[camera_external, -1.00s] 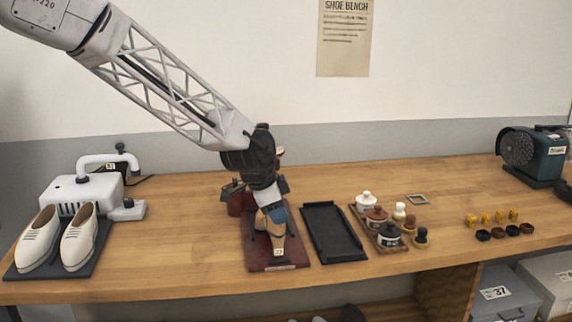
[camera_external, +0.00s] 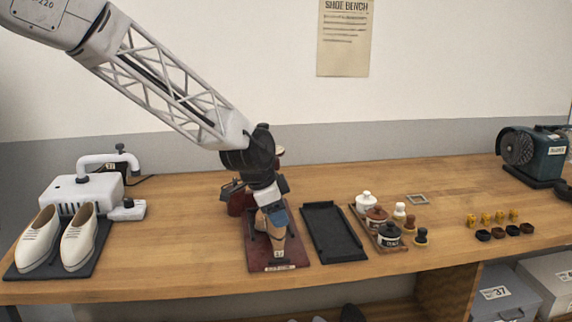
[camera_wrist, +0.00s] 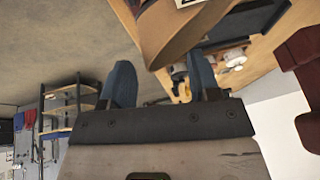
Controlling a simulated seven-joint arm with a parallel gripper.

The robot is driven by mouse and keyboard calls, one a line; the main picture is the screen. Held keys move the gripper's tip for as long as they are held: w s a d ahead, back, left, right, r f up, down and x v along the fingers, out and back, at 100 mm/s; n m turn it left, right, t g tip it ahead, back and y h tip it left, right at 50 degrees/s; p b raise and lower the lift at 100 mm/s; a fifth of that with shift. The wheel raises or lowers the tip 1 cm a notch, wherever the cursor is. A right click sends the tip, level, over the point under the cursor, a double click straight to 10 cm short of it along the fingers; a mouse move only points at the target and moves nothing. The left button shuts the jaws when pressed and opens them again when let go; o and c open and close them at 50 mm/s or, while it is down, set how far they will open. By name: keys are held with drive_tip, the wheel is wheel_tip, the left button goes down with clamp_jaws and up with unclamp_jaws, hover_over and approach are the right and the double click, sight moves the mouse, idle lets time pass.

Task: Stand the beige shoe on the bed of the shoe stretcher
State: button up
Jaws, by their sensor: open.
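The beige shoe (camera_external: 276,241) is on the dark red bed (camera_external: 252,257) of the shoe stretcher, its small white tag toward the front. The stretcher's red upright block (camera_external: 238,203) stands behind it, and part of it shows at the right in the wrist view (camera_wrist: 303,62). My gripper (camera_external: 272,219) is right over the shoe, its blue fingers at the shoe's upper part. In the wrist view my gripper (camera_wrist: 162,82) is open, with the shoe (camera_wrist: 172,30) just beyond the fingertips. The arm hides part of the shoe, and I cannot tell whether the fingers touch it.
An empty black tray (camera_external: 333,234) lies right of the stretcher. A wooden tray of jars (camera_external: 379,226) stands beyond it. A pair of cream shoes (camera_external: 58,240) stands on a dark mat by a white machine (camera_external: 86,190) at left. The bench between these and the stretcher is clear.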

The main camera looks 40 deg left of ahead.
drive_tip(key=v, duration=0.7)
drive_tip(key=shift+r, duration=0.3)
drive_tip(key=shift+s+a, duration=0.1)
drive_tip(key=shift+s, duration=0.1)
drive_tip(key=s+a+r+n, duration=0.1)
drive_tip(key=s+a+n, duration=0.2)
drive_tip(key=s, duration=0.8)
drive_tip(key=s+a+r+n+g+y, duration=0.1)
drive_tip(key=s+a+r+n, duration=0.1)
drive_tip(key=s, duration=1)
drive_tip(key=s+a+r+n+y, duration=0.1)
drive_tip(key=s+a+n, duration=0.3)
drive_tip(key=s, duration=0.8)
drive_tip(key=shift+a+r, duration=0.2)
drive_tip(key=shift+r, duration=0.45)
